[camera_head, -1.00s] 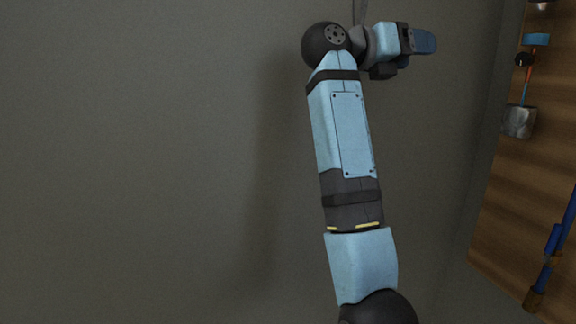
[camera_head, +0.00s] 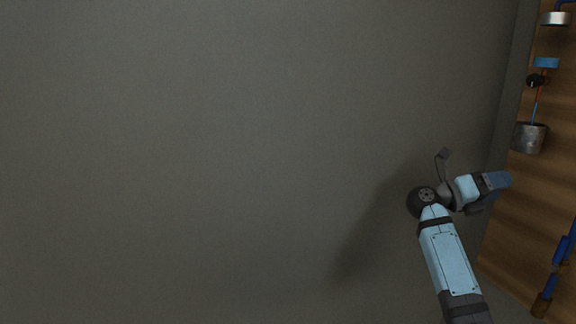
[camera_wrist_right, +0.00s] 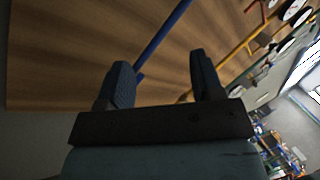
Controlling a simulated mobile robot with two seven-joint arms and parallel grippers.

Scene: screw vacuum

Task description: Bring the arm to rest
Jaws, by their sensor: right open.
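My right arm comes in from the bottom right of the head view. My right gripper (camera_head: 503,181) is at its end, by the left edge of the wooden board, with no object seen in it. My left gripper is not in view.
The wooden board (camera_head: 520,235) carries a grey metal cylinder (camera_head: 529,138), a blue pipe (camera_head: 563,250) and a blue-topped fitting (camera_head: 546,63). A yellow pipe (camera_wrist_right: 240,47) shows in the wrist view. The grey surface (camera_head: 200,160) left of my arm is clear.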

